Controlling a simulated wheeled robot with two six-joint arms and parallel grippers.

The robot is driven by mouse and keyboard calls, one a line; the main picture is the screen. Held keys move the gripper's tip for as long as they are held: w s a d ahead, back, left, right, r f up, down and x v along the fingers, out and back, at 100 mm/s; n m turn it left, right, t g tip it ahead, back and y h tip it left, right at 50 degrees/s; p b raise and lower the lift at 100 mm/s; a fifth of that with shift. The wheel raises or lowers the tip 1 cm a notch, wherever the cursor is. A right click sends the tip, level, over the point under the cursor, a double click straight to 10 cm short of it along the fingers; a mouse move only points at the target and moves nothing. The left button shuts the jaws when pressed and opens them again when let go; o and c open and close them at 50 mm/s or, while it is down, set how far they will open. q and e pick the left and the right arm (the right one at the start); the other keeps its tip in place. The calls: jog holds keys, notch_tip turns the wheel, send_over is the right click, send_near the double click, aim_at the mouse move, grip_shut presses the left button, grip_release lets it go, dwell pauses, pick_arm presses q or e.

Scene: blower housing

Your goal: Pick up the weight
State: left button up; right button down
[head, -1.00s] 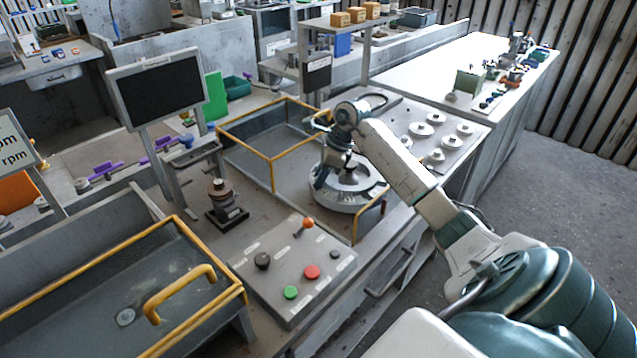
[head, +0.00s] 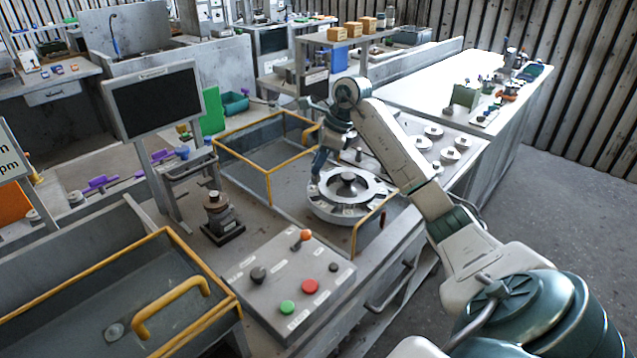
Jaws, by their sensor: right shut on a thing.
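My right gripper (head: 315,178) is at the left rim of a round grey metal rotor or housing (head: 338,212) with a dark hub, on the bench. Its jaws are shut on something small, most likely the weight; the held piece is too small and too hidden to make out. Several round pale discs with knobs (head: 450,155) lie on a plate to the right, partly behind my arm. My left gripper is not in view.
A yellow-railed guard (head: 268,187) stands left of the rotor and a short yellow rail (head: 372,219) in front of it. A button panel (head: 262,291), a small dark stand (head: 222,226) and a monitor (head: 158,103) are to the left. The floor at right is clear.

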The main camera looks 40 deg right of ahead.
notch_tip(320, 180, up, 3)
jog(key=shift+r, duration=0.1)
notch_tip(320, 180, up, 4)
jog(key=p, duration=0.4)
